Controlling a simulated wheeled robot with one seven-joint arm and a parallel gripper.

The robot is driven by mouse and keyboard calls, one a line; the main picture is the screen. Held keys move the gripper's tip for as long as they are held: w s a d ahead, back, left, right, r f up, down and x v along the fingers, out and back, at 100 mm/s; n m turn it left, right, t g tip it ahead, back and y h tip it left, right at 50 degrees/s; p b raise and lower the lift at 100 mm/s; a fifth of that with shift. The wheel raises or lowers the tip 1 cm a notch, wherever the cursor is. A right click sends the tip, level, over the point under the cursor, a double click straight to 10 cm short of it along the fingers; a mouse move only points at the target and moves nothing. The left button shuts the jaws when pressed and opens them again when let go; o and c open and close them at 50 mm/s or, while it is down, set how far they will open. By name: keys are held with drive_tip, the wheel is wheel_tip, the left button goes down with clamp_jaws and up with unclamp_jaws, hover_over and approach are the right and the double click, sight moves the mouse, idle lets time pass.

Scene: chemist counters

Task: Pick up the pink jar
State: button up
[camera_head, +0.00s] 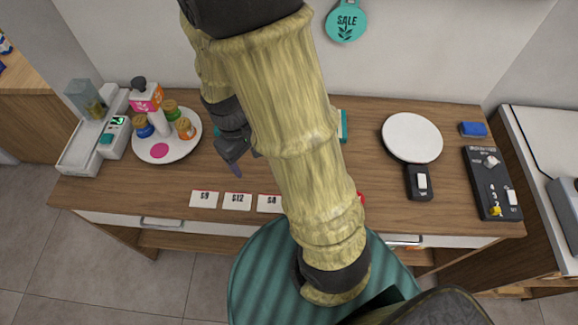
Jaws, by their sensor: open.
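A white bottle with a pink and orange label (145,97) stands at the tray's back. My gripper (237,168) is open over the counter, right of the tray. My arm hides the counter's middle.
Price cards (204,199) line the wooden counter's front edge (130,207). A white scale-like device (115,138) stands left of the tray. Teal items are partly hidden behind my arm.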

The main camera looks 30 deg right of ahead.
drive_tip(key=w+f+n+h+b, duration=0.1)
drive_tip(key=f+n+h+b, duration=0.1)
drive_tip(key=f+n+h, duration=0.1)
drive_tip(key=w+a+f+n+g+h+b, duration=0.1)
drive_tip(key=w+f+n+h+b, duration=0.1)
drive_tip(key=f+n+h, duration=0.2)
drive_tip(key=w+a+f+n+h+b, duration=0.1)
drive_tip(key=f+n+h, duration=0.3)
drive_tip(key=f, duration=0.4)
drive_tip(key=shift+w+n+g+b, duration=0.3)
drive_tip(key=shift+w+b, duration=0.35)
drive_tip(key=shift+w, duration=0.05)
drive_tip(key=shift+w+a+n+t+h, duration=0.4)
drive_tip(key=shift+w+n+h, duration=0.1)
drive_tip(key=shift+h, duration=0.1)
drive_tip(key=p+x, duration=0.2)
drive_tip(key=x, duration=1)
drive_tip(key=shift+s+d+p, duration=0.1)
drive_tip(key=shift+d+p, duration=0.05)
drive_tip(key=shift+p, duration=0.2)
drive_tip(key=shift+d, duration=0.1)
